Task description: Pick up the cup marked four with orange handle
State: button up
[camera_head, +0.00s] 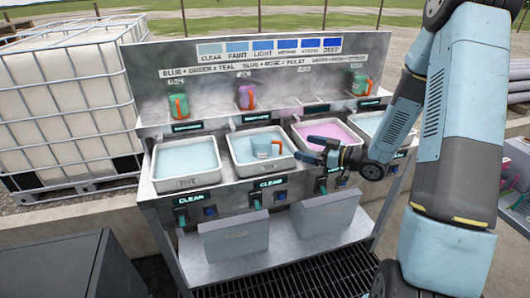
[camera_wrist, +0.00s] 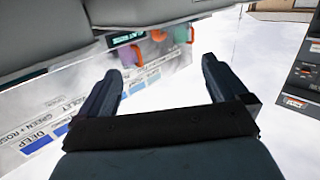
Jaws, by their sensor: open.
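A pale, clear cup with an orange handle (camera_head: 264,149) sits in the second tray from the left (camera_head: 240,165). A green cup (camera_head: 178,106), a purple cup (camera_head: 246,97) and another green cup (camera_head: 361,84), all with orange handles, stand on the back ledge. I cannot read a number on any cup. My gripper (camera_head: 314,151) is open and empty, a little right of the clear cup, by the pink tray. In the wrist view my gripper (camera_wrist: 166,62) shows spread fingers, with a green cup (camera_wrist: 183,33) and a purple cup (camera_wrist: 159,36) beyond, upside down.
A tray of pale liquid (camera_head: 186,178) is at left, a pink-liquid tray (camera_head: 320,133) right of the clear cup, and another pale tray (camera_head: 380,128) beyond my arm. A labelled back panel (camera_head: 270,65) rises behind. Grey bins (camera_head: 235,240) sit on the lower shelf.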

jog(key=y, duration=0.1)
send_near(271, 142)
jog(key=x, duration=0.5)
jog(key=shift+w+d+r, duration=0.1)
jog(key=shift+r, duration=0.15)
jog(key=shift+s+f+x, duration=0.1)
jog(key=shift+x, duration=1.2)
jog(key=shift+s+f+x, duration=0.1)
jog(key=shift+f+x, duration=0.05)
jog(key=shift+x, duration=1.2)
jog(key=c, duration=1.2)
jog(key=shift+r, duration=0.1)
